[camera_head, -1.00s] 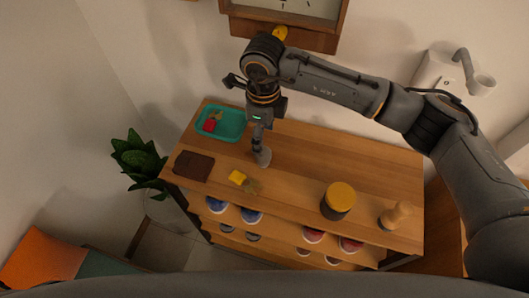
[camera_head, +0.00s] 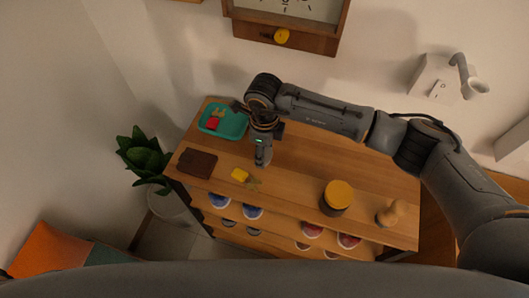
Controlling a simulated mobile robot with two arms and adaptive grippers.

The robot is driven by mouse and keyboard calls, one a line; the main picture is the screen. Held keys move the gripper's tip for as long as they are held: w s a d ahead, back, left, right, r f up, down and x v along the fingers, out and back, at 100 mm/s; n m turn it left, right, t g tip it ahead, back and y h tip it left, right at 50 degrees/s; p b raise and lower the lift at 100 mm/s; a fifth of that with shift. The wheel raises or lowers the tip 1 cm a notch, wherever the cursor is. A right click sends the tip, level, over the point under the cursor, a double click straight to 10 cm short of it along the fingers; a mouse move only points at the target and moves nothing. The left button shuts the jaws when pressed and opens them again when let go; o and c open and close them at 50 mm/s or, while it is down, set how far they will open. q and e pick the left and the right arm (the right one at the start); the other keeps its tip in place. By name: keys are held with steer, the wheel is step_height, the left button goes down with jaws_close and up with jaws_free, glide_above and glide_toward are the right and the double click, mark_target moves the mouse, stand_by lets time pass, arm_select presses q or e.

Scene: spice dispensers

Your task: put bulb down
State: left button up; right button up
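The teal tray (camera_head: 237,133) at the back left of the top holds a red item (camera_head: 212,124) and a small yellowish item. My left gripper is not in view.
On the top are a dark brown flat item (camera_head: 197,163), a yellow item with keys (camera_head: 240,175), a yellow-lidded jar (camera_head: 337,197) and a wooden figure-like object (camera_head: 388,213). Shoes (camera_head: 252,212) fill shelves below. A clock drawer (camera_head: 285,37) hangs above. The top's back right is clear.

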steer(key=c, duration=0.9)
steer(key=shift+r, duration=0.1)
